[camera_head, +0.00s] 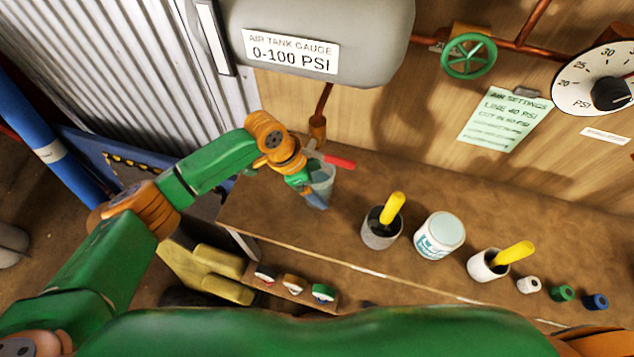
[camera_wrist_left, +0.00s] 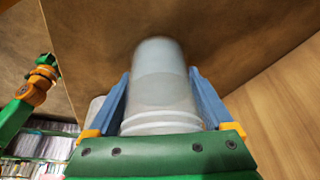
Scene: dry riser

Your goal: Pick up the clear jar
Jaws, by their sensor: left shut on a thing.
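The clear jar (camera_head: 323,172) is at the left part of the brown bench in the head view, partly hidden by my gripper. My left gripper (camera_head: 314,190) reaches it from the left and is shut on it. In the left wrist view the pale, see-through jar (camera_wrist_left: 162,85) sits between the two blue fingers of my left gripper (camera_wrist_left: 160,92), one on each side. I cannot tell whether the jar's base touches the bench. Part of my other arm shows small at the left of the wrist view, and its gripper (camera_wrist_left: 45,58) is too small to judge.
On the bench (camera_head: 330,235), right of the jar, stand a dark cup with a yellow handle (camera_head: 381,232), a white lidded jar (camera_head: 439,236), and a white cup with a yellow handle (camera_head: 488,265). A grey tank (camera_head: 320,25) hangs above. A red-handled valve (camera_head: 338,161) is close behind the jar.

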